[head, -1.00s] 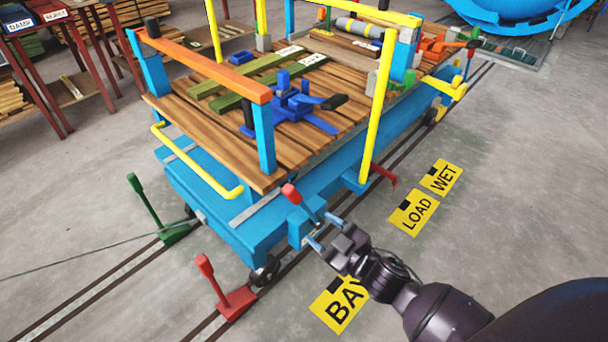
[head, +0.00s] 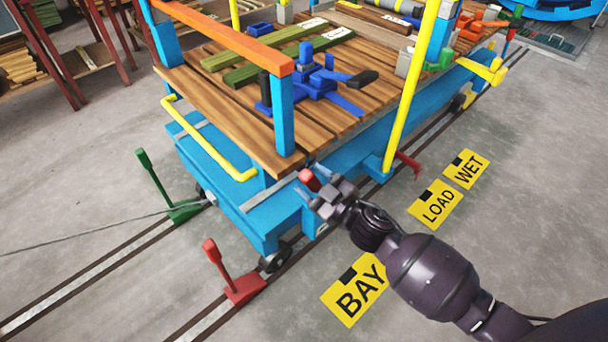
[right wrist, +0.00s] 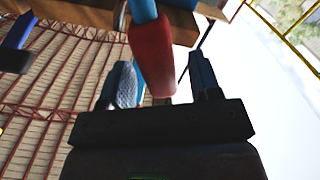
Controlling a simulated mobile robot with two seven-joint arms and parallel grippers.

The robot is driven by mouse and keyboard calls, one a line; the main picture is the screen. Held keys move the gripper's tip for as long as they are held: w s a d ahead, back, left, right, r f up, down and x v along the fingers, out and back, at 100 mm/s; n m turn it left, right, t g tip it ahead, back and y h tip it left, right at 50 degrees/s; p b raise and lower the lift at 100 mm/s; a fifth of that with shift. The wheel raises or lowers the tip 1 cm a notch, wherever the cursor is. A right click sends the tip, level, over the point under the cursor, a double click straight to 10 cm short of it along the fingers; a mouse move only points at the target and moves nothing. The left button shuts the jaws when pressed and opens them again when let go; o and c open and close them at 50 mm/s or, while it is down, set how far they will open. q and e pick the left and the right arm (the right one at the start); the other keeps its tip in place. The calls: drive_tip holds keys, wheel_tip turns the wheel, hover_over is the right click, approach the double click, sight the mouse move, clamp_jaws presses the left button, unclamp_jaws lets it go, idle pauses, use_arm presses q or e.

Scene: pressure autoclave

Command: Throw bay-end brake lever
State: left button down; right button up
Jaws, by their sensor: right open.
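The brake lever at the cart's bay end has a red grip (head: 310,180), seen just beyond my right gripper (head: 316,192). In the right wrist view the red grip (right wrist: 152,55) on its blue shaft hangs between the two blue-padded fingers (right wrist: 160,85). The fingers stand apart on either side of it, and I see a gap on the right side; contact on the left is unclear. My right gripper is open. The lever's lower part is hidden behind my gripper in the head view. My left gripper is not in view.
The blue cart (head: 235,205) with a plank deck stands on floor rails. A red lever-handled stop (head: 240,288) and a green one (head: 183,212) sit on the rails. A yellow BAY sign (head: 338,312) lies on the floor.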

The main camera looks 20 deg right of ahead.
drive_tip(key=shift+x, duration=1.3)
clamp_jaws()
